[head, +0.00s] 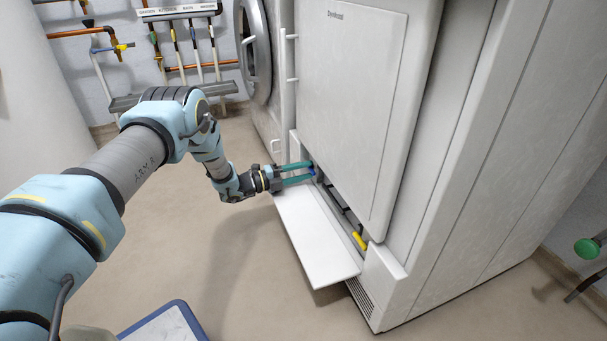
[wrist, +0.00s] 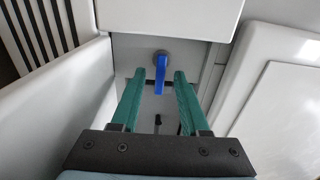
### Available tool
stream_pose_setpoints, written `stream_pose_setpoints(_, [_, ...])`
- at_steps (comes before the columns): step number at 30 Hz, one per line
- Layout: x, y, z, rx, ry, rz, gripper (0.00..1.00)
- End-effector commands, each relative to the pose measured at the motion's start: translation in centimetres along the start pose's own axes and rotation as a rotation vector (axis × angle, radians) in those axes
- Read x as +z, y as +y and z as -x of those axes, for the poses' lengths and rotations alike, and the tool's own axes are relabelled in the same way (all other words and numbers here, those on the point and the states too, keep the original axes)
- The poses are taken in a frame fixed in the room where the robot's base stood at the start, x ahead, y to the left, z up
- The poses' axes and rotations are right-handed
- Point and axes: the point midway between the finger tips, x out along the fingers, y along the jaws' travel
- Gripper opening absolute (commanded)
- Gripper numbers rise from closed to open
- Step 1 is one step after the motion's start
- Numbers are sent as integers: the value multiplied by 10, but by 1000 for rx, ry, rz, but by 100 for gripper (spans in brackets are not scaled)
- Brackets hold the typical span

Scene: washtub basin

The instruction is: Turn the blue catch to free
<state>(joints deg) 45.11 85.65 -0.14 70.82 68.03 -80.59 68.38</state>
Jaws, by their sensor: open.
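The blue catch (wrist: 161,74) is a small lever on a round grey pivot, on a grey panel inside a low recess of the white machine. In the wrist view it points down the picture, between the tips of my gripper (wrist: 158,76). My gripper has two green fingers, open, with a visible gap on each side of the catch. In the head view my gripper (head: 312,172) reaches into the left end of the recess, and only a bit of the blue catch (head: 314,175) shows there.
A white flap (head: 315,240) hangs open below the recess. A yellow handle (head: 359,240) sits at the recess's right end. The machine's large white door panel (head: 350,100) stands above. A green round knob (head: 587,248) is at far right. The floor to the left is mostly clear.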

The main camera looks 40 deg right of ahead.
Motion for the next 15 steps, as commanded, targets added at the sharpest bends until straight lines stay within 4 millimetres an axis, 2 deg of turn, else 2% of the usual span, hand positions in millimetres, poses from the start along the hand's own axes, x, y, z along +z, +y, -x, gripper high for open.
stream_pose_setpoints(6, [0, 0, 0, 0, 0, 0, 45])
stream_pose_setpoints(15, [0, 0, 0, 0, 0, 1, 11])
